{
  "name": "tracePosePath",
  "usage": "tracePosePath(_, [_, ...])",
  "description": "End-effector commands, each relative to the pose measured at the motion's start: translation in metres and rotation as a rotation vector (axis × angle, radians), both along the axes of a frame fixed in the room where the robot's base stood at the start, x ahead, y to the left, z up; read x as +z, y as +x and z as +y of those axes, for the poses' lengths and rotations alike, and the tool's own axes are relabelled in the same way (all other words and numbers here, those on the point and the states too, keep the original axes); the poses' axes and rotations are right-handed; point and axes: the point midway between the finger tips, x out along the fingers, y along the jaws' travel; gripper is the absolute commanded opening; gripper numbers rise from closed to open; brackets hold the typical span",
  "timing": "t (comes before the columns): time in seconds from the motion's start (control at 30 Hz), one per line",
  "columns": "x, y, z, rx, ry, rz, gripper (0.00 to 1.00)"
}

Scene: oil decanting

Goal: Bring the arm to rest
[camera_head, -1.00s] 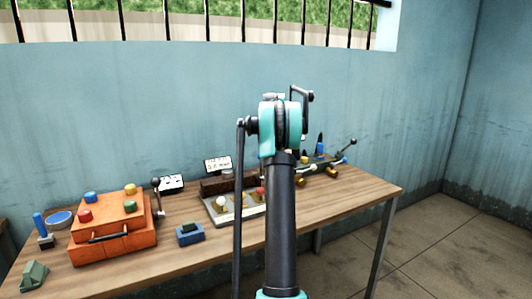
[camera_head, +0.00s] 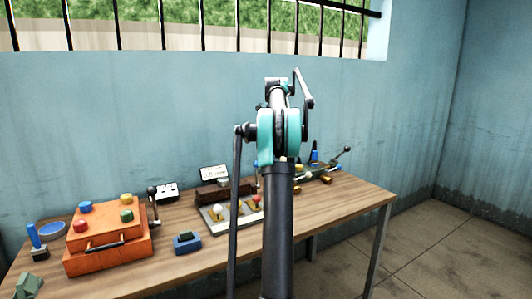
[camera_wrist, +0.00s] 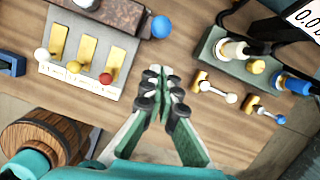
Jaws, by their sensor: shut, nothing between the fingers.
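My gripper (camera_wrist: 160,75) shows in the wrist view with its green and black fingers together and nothing between them. It hangs over the wooden table (camera_wrist: 135,125), beside a light panel (camera_wrist: 90,72) with white, yellow and red knobs. How high it is above the table is hard to tell. In the head view my arm rises in front of the table with its teal elbow in the middle, and the gripper is hidden behind it.
An orange box (camera_head: 110,250) with coloured knobs and a small blue block (camera_head: 186,243) stand on the table at left. In the wrist view, a wooden barrel (camera_wrist: 45,138) is at lower left and a grey-green fixture (camera_wrist: 245,62) with brass valves (camera_wrist: 208,86) is at right.

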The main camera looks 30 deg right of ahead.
Motion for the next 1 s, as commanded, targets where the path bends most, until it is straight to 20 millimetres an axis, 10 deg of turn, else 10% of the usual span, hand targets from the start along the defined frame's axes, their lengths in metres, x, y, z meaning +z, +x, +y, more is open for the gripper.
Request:
tracePosePath(0.77, [0.013,-0.001,0.002,0.014,-0.005,-0.001,0.00])
tracePosePath(1.0, [-0.010,-0.017,0.061,0.361,-0.105,-0.025,0.00])
